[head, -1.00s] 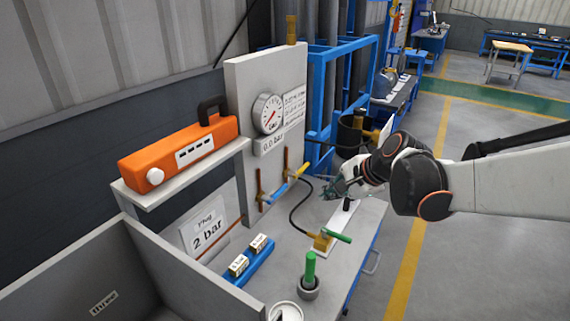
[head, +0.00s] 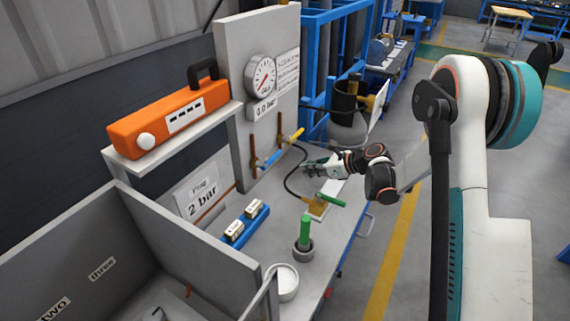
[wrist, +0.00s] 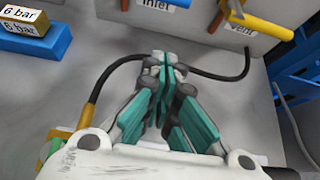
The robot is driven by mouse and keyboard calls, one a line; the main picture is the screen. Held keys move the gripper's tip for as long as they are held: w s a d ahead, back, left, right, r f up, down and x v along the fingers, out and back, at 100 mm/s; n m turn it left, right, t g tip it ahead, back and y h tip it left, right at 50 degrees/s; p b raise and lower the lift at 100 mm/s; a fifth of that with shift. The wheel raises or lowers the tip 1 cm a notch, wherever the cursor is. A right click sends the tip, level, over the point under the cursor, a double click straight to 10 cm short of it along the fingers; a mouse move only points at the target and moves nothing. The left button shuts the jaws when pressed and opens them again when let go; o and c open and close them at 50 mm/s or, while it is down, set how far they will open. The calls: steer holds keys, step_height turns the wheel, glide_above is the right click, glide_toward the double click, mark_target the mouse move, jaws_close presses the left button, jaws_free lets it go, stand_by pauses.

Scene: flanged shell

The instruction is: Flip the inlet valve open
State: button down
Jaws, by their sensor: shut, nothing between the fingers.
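The inlet valve's blue lever (head: 270,158) is on the grey panel in the head view, sticking out sideways across its upright copper pipe. In the wrist view the "inlet" label (wrist: 157,5) shows at the top edge, with most of the lever out of frame. The yellow vent lever (head: 294,136) is just right of it, and also shows in the wrist view (wrist: 262,27). My gripper (head: 304,166) is in front of the panel, right of the blue lever and apart from it. Its teal fingers (wrist: 165,60) are shut and empty, pointing toward the panel.
A black hose (wrist: 205,73) runs past my fingertips. A gauge (head: 262,76) above the levers has a "0.0 bar" plate. A blue block (head: 246,224) with 6 bar pieces, a green-handled post (head: 305,232) and a white cup (head: 285,282) stand on the bench.

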steer(key=shift+a+f, duration=0.1)
steer(key=shift+f, duration=0.05)
steer(key=b+x, duration=0.3)
steer(key=x, duration=0.7)
steer(key=r, duration=0.3)
steer(key=shift+w+a+r+b, duration=0.2)
steer(key=shift+a+r+b, duration=0.05)
steer(key=shift+r+b, duration=0.1)
steer(key=shift+r, duration=0.25)
steer(key=shift+w+r, duration=0.1)
steer(key=shift+w, duration=0.05)
